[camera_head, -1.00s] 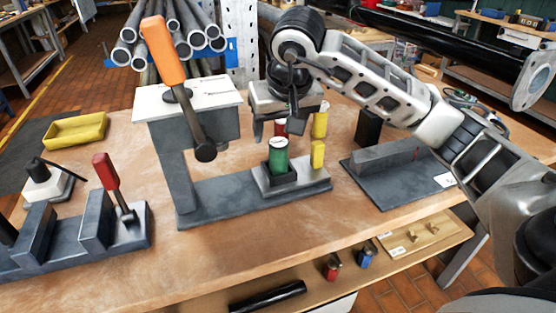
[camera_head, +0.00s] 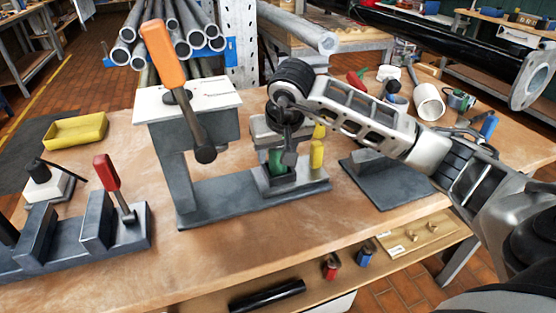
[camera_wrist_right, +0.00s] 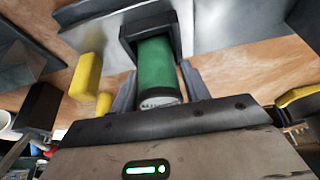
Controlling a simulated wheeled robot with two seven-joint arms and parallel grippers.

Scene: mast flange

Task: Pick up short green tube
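The short green tube (camera_head: 276,160) stands upright in a black square socket (camera_head: 280,181) on the grey fixture. My right gripper (camera_head: 283,155) is over it from above and hides part of it in the head view. In the right wrist view the green tube (camera_wrist_right: 158,72) lies between the two fingers (camera_wrist_right: 160,88), one on each side. The fingers look open, with little room beside the tube. The tube's far end is in the socket (camera_wrist_right: 150,30). My left gripper is not in view.
Yellow pieces (camera_head: 317,154) stand close to the right of the tube. A press with an orange handle (camera_head: 162,52) rises to the left. A dark grey plate (camera_head: 388,185) lies to the right. A yellow tray (camera_head: 75,130) is at the far left.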

